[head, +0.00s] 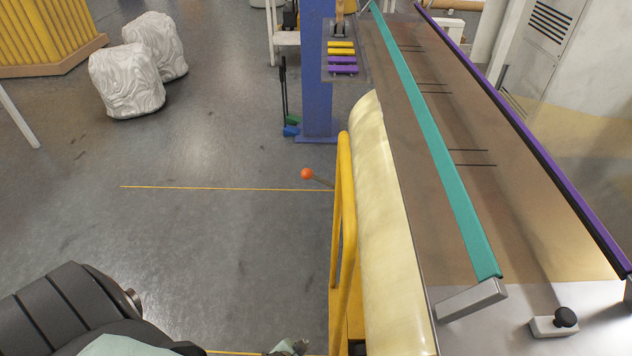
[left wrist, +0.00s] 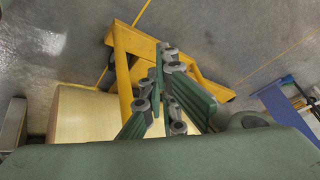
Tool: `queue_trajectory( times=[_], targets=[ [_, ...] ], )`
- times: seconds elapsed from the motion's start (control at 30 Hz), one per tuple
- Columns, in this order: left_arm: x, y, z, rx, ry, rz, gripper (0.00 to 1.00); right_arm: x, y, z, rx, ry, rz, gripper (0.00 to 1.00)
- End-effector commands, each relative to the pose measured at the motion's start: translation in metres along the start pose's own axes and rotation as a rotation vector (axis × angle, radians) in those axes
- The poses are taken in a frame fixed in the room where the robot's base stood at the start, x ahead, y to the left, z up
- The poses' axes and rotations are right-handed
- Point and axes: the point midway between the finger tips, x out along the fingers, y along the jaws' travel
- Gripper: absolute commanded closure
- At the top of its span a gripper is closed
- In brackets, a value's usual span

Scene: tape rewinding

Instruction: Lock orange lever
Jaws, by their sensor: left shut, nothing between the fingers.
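The orange lever (head: 307,174) shows in the head view as an orange ball knob on a short dark rod. It sticks out to the left from the far end of the yellow frame (head: 343,200). My left gripper (left wrist: 165,90) is shut and empty in the left wrist view, above the yellow frame and the pale roll. In the head view only a small grey part of it shows at the bottom edge, well nearer than the lever and apart from it. I cannot make out the lever in the left wrist view. My right gripper is not in view.
The large pale roll (head: 385,230) lies along the yellow frame, left of the long brown table (head: 440,150) with teal and purple rails. A blue column (head: 317,80) stands behind the lever. The grey floor (head: 200,230) left of the frame is clear. Two wrapped bundles (head: 127,80) lie farther off.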

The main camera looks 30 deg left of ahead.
Motion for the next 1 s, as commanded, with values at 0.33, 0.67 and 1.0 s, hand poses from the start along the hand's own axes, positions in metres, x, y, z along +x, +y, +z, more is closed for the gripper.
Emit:
queue_trajectory(
  times=[0.33,0.67,1.0],
  targets=[
    [-0.029,-0.133,-0.259,0.009,0.527,-0.378,1.0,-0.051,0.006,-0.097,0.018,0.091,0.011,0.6],
    [-0.185,-0.224,-0.367,-0.066,0.919,-0.733,1.0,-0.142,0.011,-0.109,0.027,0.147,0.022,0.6],
    [-0.23,-0.239,-0.378,-0.089,0.997,-0.812,1.0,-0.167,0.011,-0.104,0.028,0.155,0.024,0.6]
  ],
)
